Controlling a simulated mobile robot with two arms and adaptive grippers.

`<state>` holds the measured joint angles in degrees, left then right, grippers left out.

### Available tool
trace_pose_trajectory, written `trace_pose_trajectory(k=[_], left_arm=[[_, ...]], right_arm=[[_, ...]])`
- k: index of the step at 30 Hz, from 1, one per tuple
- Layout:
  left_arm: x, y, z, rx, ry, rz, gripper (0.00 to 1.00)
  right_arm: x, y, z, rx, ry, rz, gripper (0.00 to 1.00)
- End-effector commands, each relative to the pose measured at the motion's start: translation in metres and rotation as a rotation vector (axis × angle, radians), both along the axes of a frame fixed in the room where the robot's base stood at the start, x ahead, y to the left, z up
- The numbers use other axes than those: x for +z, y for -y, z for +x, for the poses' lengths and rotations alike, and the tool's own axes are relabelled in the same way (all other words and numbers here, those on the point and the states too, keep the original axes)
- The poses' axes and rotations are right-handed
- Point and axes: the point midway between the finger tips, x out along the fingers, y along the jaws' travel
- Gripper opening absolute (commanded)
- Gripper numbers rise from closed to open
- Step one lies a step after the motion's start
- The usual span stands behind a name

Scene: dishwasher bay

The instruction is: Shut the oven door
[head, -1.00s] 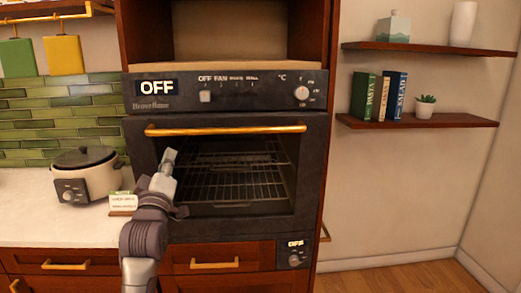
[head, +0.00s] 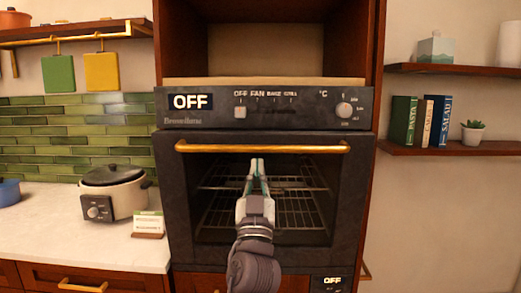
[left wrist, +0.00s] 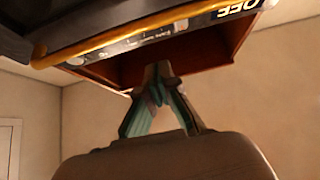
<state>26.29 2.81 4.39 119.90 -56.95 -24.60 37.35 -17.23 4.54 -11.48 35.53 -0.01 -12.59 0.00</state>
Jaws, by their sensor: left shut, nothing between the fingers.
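The oven door (head: 170,190) stands upright in the oven front, below the control panel. It looks flush or nearly so; I cannot tell whether a small gap is left. Its gold handle (head: 262,147) runs along the top, and wire racks show through the dark window. My left gripper (head: 257,162) is shut and empty, pointing up in front of the window, just below the middle of the handle. In the left wrist view the fingertips (left wrist: 158,68) are together, and the handle (left wrist: 125,37) crosses at upper left. Contact with the door is not clear. My right gripper is out of view.
The control panel (head: 262,108) reads OFF. A slow cooker (head: 113,192) and a small card (head: 148,224) stand on the white counter (head: 60,225) at left. Shelves with books (head: 421,121) and a plant are on the right wall. An open niche is above the oven.

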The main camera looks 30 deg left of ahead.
Motion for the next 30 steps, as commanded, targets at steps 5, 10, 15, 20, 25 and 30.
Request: trace_pose_trajectory(k=[5, 10, 15, 20, 25, 30], left_arm=[[0.021, -0.016, 0.025, 0.003, -0.002, 0.0, 0.0], [0.016, -0.028, 0.045, 0.002, -0.001, -0.002, 0.0], [0.015, -0.033, 0.053, 0.0, 0.0, -0.002, 0.0], [0.014, -0.034, 0.054, 0.0, 0.0, -0.002, 0.0], [0.015, -0.034, 0.054, 0.0, 0.0, -0.002, 0.0], [0.027, -0.044, 0.071, 0.0, -0.04, -0.026, 0.0]], right_arm=[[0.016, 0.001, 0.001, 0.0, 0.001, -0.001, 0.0], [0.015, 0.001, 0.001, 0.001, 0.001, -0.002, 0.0], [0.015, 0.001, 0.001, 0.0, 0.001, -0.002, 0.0], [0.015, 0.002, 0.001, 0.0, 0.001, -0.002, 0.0], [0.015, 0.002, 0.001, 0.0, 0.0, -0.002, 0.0], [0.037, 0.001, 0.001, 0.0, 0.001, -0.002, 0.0]])
